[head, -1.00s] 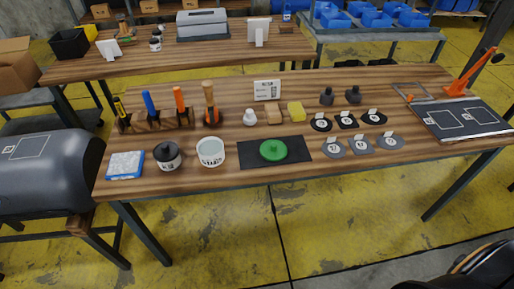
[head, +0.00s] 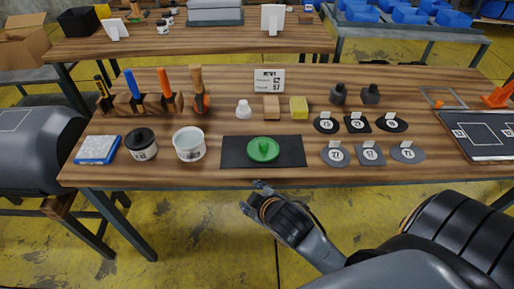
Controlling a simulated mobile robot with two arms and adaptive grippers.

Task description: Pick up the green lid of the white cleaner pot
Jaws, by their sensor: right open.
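The green lid (head: 263,149) lies flat on a black mat (head: 290,157) near the front edge of the table, its knob upward. The white cleaner pot (head: 189,144) stands open to the left of the mat. My right gripper (head: 254,190) is open and empty, just in front of the table's front edge, below and slightly left of the lid, apart from it. My left gripper is not in view.
A black-lidded pot (head: 141,145) and a blue-white box (head: 97,150) stand farther left. Numbered patches (head: 371,154) lie to the right. A sponge (head: 299,107), a block (head: 271,107) and a tool rack (head: 140,105) stand behind.

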